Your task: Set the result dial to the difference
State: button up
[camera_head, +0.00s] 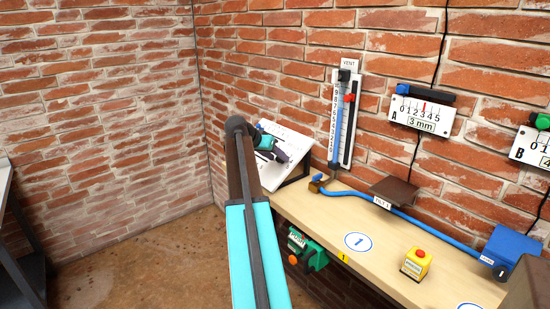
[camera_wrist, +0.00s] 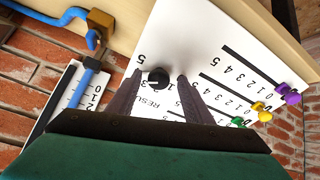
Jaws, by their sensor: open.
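A white panel (camera_head: 289,135) with number scales sits on the left end of the bench, partly hidden by my arm. It also shows in the wrist view (camera_wrist: 182,30), tilted. On it a black knob (camera_wrist: 158,78) stands beside printing that reads "RESU", the rest hidden. My gripper (camera_wrist: 160,75) is open, with one finger on each side of the black knob; I cannot tell whether they touch it. My gripper (camera_head: 267,147) is over the panel in the head view. Gauge A (camera_head: 421,113) reads 3 mm. Gauge B (camera_head: 533,147) is cut off at the right edge.
The panel also has purple (camera_wrist: 292,97), yellow (camera_wrist: 265,115) and green (camera_wrist: 238,121) knobs. A vertical VENT scale (camera_head: 345,120) stands on the brick wall behind. A blue hose (camera_head: 400,214) and a yellow button box (camera_head: 415,264) lie along the bench (camera_head: 310,215).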

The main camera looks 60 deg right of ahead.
jog(key=v, duration=1.4)
jog(key=shift+b, duration=0.45)
jog(key=shift+s, duration=0.1)
